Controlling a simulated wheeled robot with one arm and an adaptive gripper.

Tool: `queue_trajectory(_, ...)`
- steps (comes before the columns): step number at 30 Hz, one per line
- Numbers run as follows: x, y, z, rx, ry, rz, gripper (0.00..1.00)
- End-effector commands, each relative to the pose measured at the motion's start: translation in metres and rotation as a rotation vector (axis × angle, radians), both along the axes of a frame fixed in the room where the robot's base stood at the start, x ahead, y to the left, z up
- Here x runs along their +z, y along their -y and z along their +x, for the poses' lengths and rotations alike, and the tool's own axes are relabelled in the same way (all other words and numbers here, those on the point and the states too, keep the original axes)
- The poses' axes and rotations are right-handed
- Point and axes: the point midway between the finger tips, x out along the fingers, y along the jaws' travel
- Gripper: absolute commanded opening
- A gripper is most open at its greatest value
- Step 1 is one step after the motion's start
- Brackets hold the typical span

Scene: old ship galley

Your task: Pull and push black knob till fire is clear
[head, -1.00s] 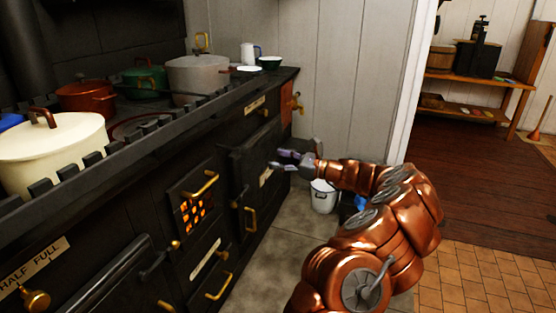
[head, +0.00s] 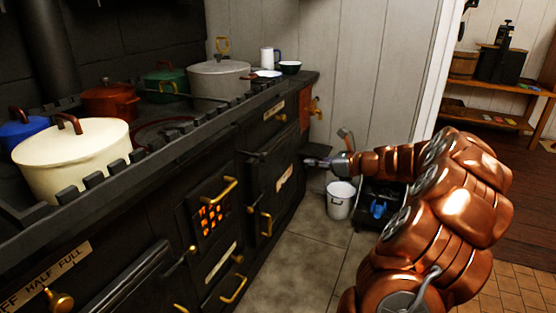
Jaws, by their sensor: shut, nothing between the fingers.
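The black stove (head: 150,205) runs along the left in the head view. An orange fire glows behind the small grate (head: 214,218) in its front, under a brass handle. My gripper (head: 308,161) is shut and empty at the far end of the stove front, just right of the dark oven door (head: 272,175). A small dark piece (head: 318,150) of the stove shows just above the fingers. I cannot tell whether it is the black knob, or whether the fingers touch it. A black rod with a brass end (head: 180,262) sits left of the grate.
A white bucket (head: 340,199) and a dark crate (head: 381,205) holding something blue stand on the floor below my forearm. Pots, including a cream one (head: 72,160), stand on the stove top behind a rail. Grey floor in front of the stove is clear.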

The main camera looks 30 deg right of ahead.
Motion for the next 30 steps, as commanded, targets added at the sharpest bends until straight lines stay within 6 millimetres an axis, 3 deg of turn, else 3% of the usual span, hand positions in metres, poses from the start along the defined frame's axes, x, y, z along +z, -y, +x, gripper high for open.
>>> queue_trajectory(5,-0.007,-0.006,0.012,0.002,-0.003,0.0,0.0)
queue_trajectory(20,-0.031,-0.041,0.086,0.002,-0.002,-0.004,0.0)
queue_trajectory(30,-0.029,-0.056,0.118,0.001,-0.001,-0.003,0.0)
